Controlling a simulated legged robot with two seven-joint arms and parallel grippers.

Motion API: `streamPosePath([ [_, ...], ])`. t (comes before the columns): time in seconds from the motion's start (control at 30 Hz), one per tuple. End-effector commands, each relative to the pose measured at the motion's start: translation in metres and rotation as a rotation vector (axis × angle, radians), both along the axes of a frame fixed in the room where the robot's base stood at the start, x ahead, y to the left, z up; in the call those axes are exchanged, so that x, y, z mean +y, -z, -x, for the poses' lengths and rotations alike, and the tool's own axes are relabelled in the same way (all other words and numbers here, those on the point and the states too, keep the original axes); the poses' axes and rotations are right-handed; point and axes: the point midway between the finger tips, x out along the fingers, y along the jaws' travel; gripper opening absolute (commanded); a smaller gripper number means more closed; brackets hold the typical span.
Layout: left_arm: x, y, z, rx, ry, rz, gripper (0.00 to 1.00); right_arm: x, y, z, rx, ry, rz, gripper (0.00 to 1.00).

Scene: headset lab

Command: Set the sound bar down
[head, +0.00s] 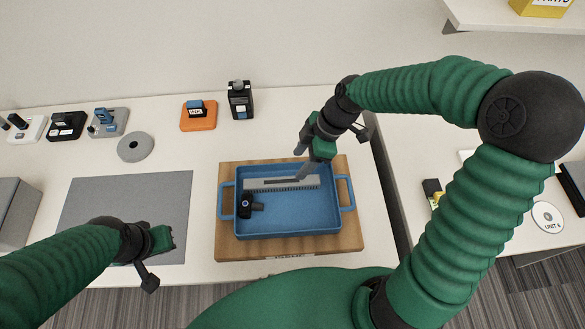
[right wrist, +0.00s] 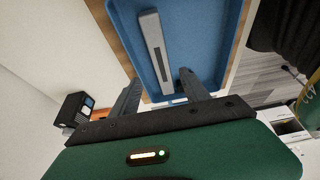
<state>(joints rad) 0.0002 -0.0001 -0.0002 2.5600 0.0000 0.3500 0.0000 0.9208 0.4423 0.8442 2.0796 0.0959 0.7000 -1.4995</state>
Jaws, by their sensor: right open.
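A light grey bar with a dark slot, which looks like the sound bar (head: 262,184), lies along the back of a blue tray (head: 285,229). My right gripper (head: 301,172) reaches down over the bar's right part. In the right wrist view, my right gripper's fingers (right wrist: 161,84) are apart, with the near end of the bar (right wrist: 152,38) showing between them; I cannot tell whether either finger touches it. My left gripper (head: 155,258) hangs over the front of a grey mat (head: 120,200), away from the tray; its finger gap is not clear.
The blue tray sits on a wooden board (head: 227,172) and holds a small black device (head: 246,204) at its left. An orange stand (head: 198,116) and a black device (head: 240,100) stand behind. A grey disc (head: 135,147) lies left. A gap separates the right table.

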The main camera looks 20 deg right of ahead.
Motion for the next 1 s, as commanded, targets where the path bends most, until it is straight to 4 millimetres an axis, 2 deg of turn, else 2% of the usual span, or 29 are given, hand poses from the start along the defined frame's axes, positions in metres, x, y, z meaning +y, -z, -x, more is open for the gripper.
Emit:
streamPosePath([
  [0.03, 0.0, -0.002, 0.0, 0.0, 0.0, 0.0, 0.0, -0.004, -0.008, 0.0, -0.002, 0.003, 0.001, 0.54],
  [0.13, 0.0, -0.003, 0.0, 0.0, 0.0, 0.0, 0.0, -0.007, -0.014, 0.002, 0.004, 0.006, 0.002, 0.54],
  [0.27, 0.0, -0.003, 0.0, 0.0, 0.001, 0.0, 0.0, -0.003, -0.001, 0.018, 0.073, 0.13, 0.061, 0.54],
  [0.4, 0.0, -0.003, 0.0, 0.0, 0.001, 0.0, 0.0, -0.006, 0.019, 0.052, 0.152, 0.516, 0.185, 0.54],
  [0.5, 0.0, -0.003, 0.0, 0.0, 0.0, 0.0, 0.0, -0.011, 0.021, 0.073, 0.144, 0.843, 0.205, 0.54],
  [0.6, 0.0, -0.003, 0.0, 0.0, 0.0, 0.0, 0.0, -0.014, 0.019, 0.087, 0.129, 1.105, 0.161, 0.54],
  [0.7, 0.0, -0.003, 0.0, 0.0, 0.0, 0.0, 0.0, -0.015, 0.018, 0.094, 0.128, 1.249, 0.114, 0.54],
  [1.0, 0.0, -0.003, 0.0, 0.0, 0.001, 0.0, 0.0, -0.017, 0.018, 0.094, 0.132, 1.292, 0.101, 0.54],
])
